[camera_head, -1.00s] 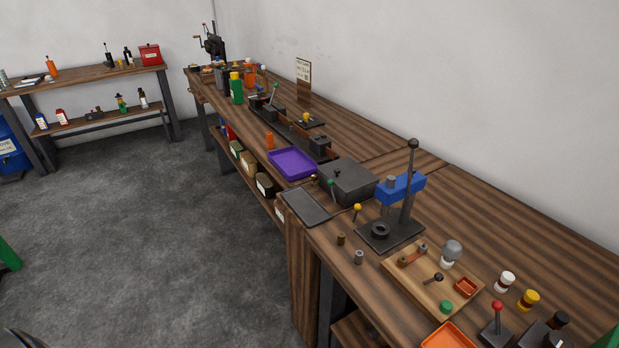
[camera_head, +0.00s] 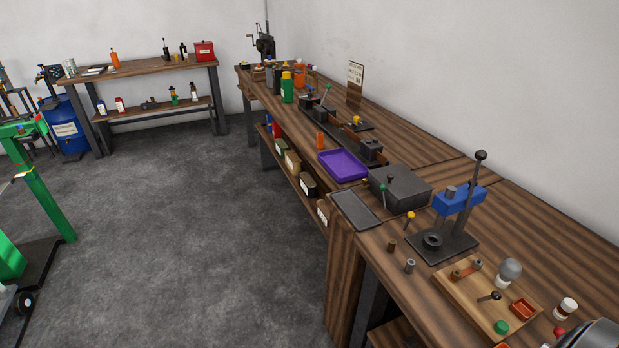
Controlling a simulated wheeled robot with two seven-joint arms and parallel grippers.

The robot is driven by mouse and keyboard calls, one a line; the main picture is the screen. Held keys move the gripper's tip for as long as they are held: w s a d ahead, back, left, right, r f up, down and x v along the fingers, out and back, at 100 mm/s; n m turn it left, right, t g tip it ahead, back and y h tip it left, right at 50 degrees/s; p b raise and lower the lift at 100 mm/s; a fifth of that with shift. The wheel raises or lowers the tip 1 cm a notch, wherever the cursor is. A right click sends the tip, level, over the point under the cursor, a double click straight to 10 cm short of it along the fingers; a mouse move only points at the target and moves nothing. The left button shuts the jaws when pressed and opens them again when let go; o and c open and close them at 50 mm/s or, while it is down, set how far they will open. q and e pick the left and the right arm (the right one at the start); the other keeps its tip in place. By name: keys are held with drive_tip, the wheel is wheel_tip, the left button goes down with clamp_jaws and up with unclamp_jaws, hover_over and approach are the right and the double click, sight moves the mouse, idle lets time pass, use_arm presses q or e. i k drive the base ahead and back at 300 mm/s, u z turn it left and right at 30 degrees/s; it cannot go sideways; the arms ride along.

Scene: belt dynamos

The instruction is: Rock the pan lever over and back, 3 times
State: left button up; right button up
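No lever in view carries a label that I can read, so I cannot tell for sure which one is the pan lever. A thin lever with a yellow knob (camera_head: 410,215) stands at the bench's front edge, beside a flat grey pan (camera_head: 355,209). A thin lever with a green knob (camera_head: 383,190) stands between that pan and a dark grey box (camera_head: 400,187).
The long wooden bench (camera_head: 440,157) runs along the right wall. It carries a purple tray (camera_head: 342,165), a blue-headed press (camera_head: 459,199) and a wooden board of small parts (camera_head: 460,294). Grey floor (camera_head: 210,230) is open left of it. A green frame (camera_head: 45,200) stands far left.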

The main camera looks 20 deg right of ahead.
sight(382, 188)
drive_tip(key=u, duration=0.1)
drive_tip(key=i, duration=3.6)
drive_tip(key=z, duration=4.8)
